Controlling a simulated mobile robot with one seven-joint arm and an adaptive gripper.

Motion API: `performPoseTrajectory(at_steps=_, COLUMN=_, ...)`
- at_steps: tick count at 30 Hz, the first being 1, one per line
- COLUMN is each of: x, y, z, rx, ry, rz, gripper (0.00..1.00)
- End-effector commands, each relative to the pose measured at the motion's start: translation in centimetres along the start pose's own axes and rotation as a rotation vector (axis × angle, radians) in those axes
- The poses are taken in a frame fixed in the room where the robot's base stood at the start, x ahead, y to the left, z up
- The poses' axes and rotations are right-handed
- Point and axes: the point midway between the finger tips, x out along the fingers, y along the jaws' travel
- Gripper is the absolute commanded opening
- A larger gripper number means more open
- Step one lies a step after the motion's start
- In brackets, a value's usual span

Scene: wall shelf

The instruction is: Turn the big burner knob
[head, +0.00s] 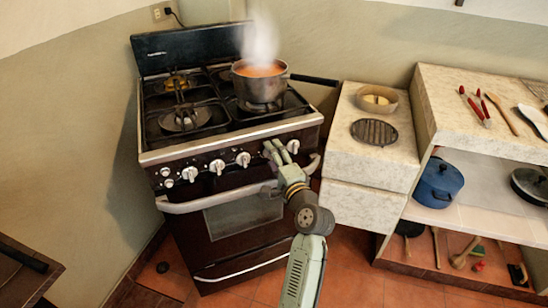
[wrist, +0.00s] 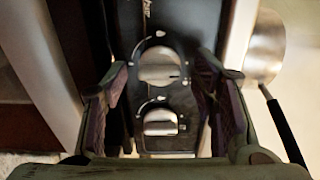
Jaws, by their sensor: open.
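The stove's front panel (head: 205,165) carries a row of silver knobs, including a middle knob (head: 243,158) and a far-right knob (head: 293,146). Which one serves the big burner is not marked clearly enough to tell. My gripper (head: 275,151) is at the right part of the row and hides part of the panel there. In the wrist view my open gripper (wrist: 162,82) has its fingers on either side of the panel strip. Between them show an upper round knob (wrist: 160,66) and a lower knob (wrist: 160,122), with flame marks beside them. I see no clear contact.
The oven door handle (head: 215,200) runs below the knobs. A pale counter (head: 370,155) stands right of the stove.

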Motion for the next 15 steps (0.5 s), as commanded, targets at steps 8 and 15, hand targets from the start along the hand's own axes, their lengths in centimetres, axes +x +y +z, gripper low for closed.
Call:
performPoseTrajectory(at_steps=8, x=-3.0, y=0.1, z=-0.1, rx=0.0, ry=0.002, rz=0.002, gripper=0.53)
performPoseTrajectory(at_steps=15, x=-8.2, y=0.1, z=-0.1, rx=0.0, ry=0.003, rz=0.002, gripper=0.53)
